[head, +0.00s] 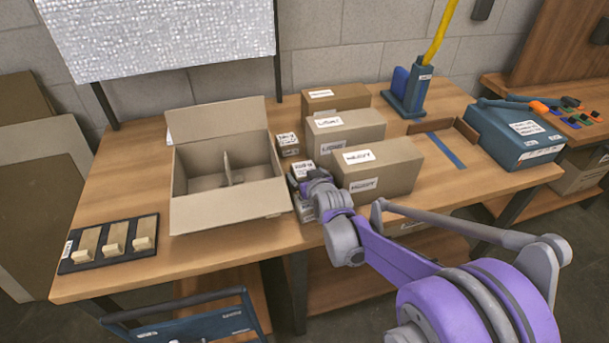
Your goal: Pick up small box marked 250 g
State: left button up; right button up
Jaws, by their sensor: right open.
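Small cardboard boxes with white labels stand in a row on the table, between the open carton and the larger boxes. The back one (288,145) is fully clear of my arm. Another small box (303,168) is just beyond my right gripper (304,187) and partly hidden by it. Their labels are too small to read, so I cannot tell which is marked 250 g. My right gripper is open, over the front part of this row; its fingertips are hard to make out. My left gripper is not in view.
An open divided carton (228,200) stands just left of the gripper. Larger labelled boxes, including a front one (378,168), stand close on the right. A black tray with wooden blocks (110,243) lies front left. A blue case (515,135) is at the right.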

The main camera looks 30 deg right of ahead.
jog(key=c, duration=1.5)
jog(key=shift+o, duration=0.2)
